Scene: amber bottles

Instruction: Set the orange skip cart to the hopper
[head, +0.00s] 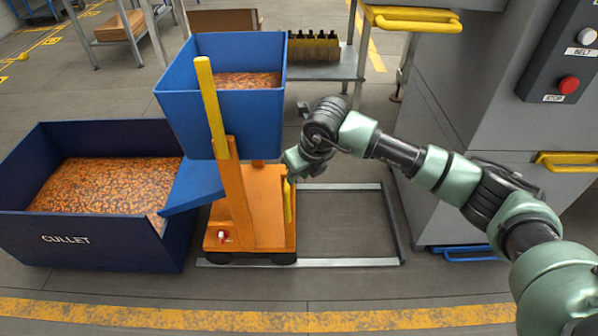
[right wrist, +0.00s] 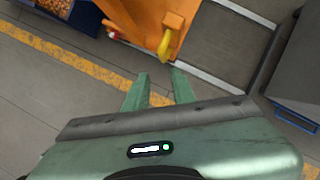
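The orange skip cart (head: 262,208) stands upright on a floor frame of metal rails, at its left end. Its blue skip (head: 220,118) holds orange-brown cullet, and a blue chute (head: 193,187) slopes left to the bin. A yellow handle (head: 288,202) is on its right side; it also shows in the right wrist view (right wrist: 165,45). My right gripper (head: 290,170) is beside the cart's right side. In the right wrist view its fingers (right wrist: 160,73) are apart and empty, with the handle just beyond the tips. No part is labelled hopper. My left gripper is out of view.
A blue bin marked CULLET (head: 95,240) stands close at the cart's left. A grey machine (head: 455,100) with yellow handles and a button panel (head: 570,50) is at right. The rail frame (head: 345,262) is clear right of the cart. A shelf with bottles (head: 312,48) is behind.

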